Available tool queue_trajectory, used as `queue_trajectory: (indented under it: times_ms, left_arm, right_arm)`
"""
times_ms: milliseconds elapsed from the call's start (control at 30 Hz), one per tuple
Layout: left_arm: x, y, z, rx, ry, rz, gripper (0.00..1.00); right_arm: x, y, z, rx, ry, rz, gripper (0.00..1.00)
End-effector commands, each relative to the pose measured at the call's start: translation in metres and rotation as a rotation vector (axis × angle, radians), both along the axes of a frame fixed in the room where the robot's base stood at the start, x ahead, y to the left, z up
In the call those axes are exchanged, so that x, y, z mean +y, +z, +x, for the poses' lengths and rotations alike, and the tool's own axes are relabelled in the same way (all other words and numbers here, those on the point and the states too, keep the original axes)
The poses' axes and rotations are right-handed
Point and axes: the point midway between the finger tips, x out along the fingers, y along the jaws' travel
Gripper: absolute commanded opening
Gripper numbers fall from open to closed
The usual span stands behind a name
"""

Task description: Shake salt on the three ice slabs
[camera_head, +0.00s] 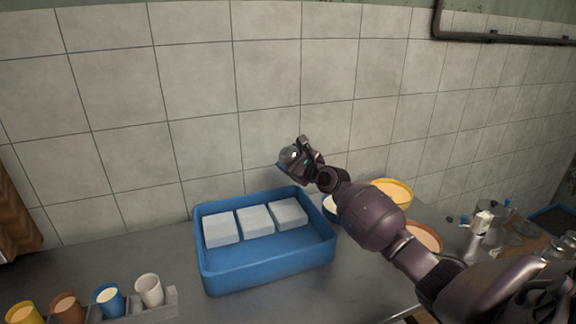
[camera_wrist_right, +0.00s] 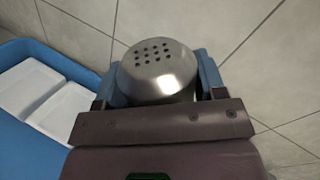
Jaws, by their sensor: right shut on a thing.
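Three white ice slabs, the left one (camera_head: 221,229), the middle one (camera_head: 255,221) and the right one (camera_head: 288,214), lie in a row along the back of a blue tray (camera_head: 266,279). My right gripper (camera_head: 294,160) is shut on the salt shaker (camera_head: 289,155), above and behind the tray's back right corner. In the right wrist view the shaker's perforated metal cap (camera_wrist_right: 157,66) sits between the two fingers. Part of the tray and two slabs show at the left of that view. My left gripper is not in view.
A rack with several cups (camera_head: 149,290) stands at the front left. Yellow (camera_head: 392,191) and orange (camera_head: 424,237) bowls are partly behind my right arm. Metal and glass items (camera_head: 480,229) stand at the right. A tiled wall rises behind the table.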

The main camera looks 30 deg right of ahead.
Motion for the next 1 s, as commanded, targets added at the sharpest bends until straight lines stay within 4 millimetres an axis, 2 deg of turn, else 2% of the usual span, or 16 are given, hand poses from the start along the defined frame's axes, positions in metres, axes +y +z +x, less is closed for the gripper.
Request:
queue_trajectory:
  times_ms: [33,333,500,567,600,767,1000]
  left_arm:
    - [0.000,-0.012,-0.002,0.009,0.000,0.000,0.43]
    - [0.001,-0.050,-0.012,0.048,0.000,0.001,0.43]
    - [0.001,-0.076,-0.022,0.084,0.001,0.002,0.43]
    - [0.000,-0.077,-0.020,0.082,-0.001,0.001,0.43]
    - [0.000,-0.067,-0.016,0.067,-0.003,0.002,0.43]
    - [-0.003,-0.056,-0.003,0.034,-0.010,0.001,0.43]
    - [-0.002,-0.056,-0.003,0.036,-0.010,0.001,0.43]
  right_arm:
    - [-0.002,-0.007,0.000,-0.004,0.000,-0.039,0.33]
    - [-0.007,-0.017,0.001,-0.032,0.002,-0.273,0.33]
    - [-0.013,-0.029,0.002,-0.051,0.003,-0.458,0.33]
    - [-0.014,-0.031,0.002,-0.059,0.003,-0.524,0.33]
    - [-0.013,-0.026,0.002,-0.072,0.001,-0.578,0.33]
    - [-0.013,-0.028,0.002,-0.105,0.000,-0.805,0.33]
    - [-0.013,-0.037,0.002,-0.151,0.000,-1.157,0.33]
